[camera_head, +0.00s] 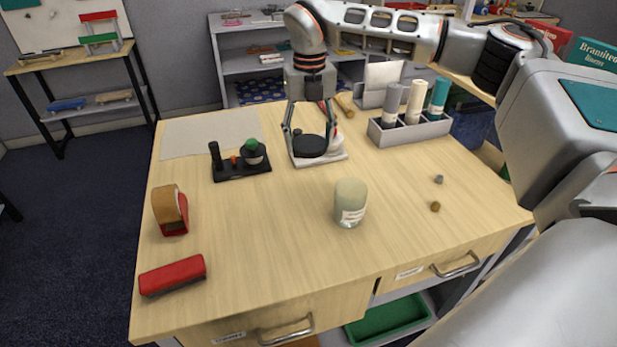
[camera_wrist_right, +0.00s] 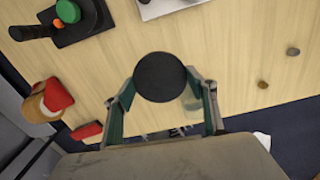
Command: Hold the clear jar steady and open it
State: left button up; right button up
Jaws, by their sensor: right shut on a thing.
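The clear jar (camera_head: 350,203) stands upright on the table, right of its middle. It has a white label, and no dark lid shows on it. It also shows partly beside a finger in the right wrist view (camera_wrist_right: 191,101). My right gripper (camera_head: 309,141) is shut on a round black lid (camera_head: 309,147), which also shows between its fingers in the wrist view (camera_wrist_right: 160,77). The lid is apart from the jar, farther back, and appears held above the table in front of a white flat-based object (camera_head: 333,156). My left gripper is not in view.
A black stand (camera_head: 240,173) with a green-topped item is at the back left. A grey rack (camera_head: 410,132) with several bottles is at the back right. A tape dispenser (camera_head: 170,211) and red case (camera_head: 173,275) lie left. Two small pieces lie right of the jar. Front middle is clear.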

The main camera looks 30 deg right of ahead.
aim_at(309, 189)
notch_tip(309, 189, down, 13)
jog(key=shift+a+f, duration=0.1)
dwell(0.4)
jog(key=shift+f, duration=0.1)
jog(key=o, duration=1.2)
notch_tip(309, 189, up, 12)
jog(key=shift+r, duration=0.2)
